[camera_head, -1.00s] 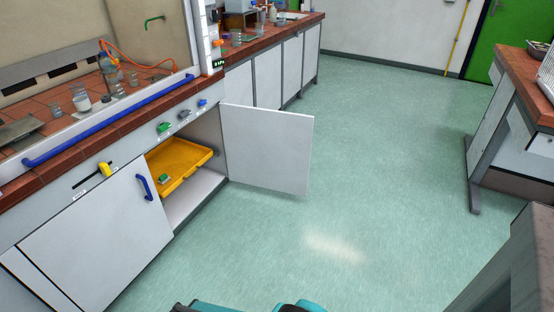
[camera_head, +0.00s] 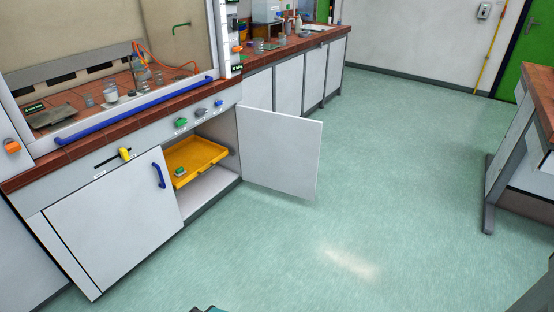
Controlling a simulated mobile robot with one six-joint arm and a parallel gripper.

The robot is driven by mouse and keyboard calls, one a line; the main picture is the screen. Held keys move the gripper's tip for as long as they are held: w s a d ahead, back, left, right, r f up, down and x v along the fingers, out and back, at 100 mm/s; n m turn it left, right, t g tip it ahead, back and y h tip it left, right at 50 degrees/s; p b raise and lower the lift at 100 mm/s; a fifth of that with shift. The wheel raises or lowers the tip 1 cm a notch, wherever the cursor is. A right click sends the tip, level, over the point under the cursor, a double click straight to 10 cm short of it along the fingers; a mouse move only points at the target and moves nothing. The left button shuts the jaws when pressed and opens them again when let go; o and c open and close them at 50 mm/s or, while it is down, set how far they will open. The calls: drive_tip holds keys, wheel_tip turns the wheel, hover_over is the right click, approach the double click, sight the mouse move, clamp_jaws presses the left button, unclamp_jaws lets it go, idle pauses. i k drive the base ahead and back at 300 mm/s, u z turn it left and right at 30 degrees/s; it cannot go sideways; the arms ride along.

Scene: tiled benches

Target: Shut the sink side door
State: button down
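The open white cabinet door (camera_head: 280,152) under the fume hood stands swung out to the right, over the floor. It is on the side towards the far bench with the sink. Its cabinet is open and shows a yellow tray (camera_head: 207,152) on a shelf, with a small green item (camera_head: 180,172) in the tray. The other cabinet door (camera_head: 112,222), left of the opening, is shut and has a blue handle (camera_head: 159,175). Any handle on the open door is hidden. My gripper is out of view; only a bit of my teal arm shows at the bottom edge.
The fume hood bench with a blue bar (camera_head: 135,110) runs along the left. A tiled bench (camera_head: 297,45) with a sink continues behind. Another bench (camera_head: 520,125) stands at right. The green floor (camera_head: 390,190) between them is clear.

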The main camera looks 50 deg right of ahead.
sight(279, 151)
drive_tip(key=u, duration=0.3)
drive_tip(key=k, duration=0.15)
drive_tip(key=z, duration=3.1)
drive_tip(key=i, duration=1.6)
drive_tip(key=u, duration=0.05)
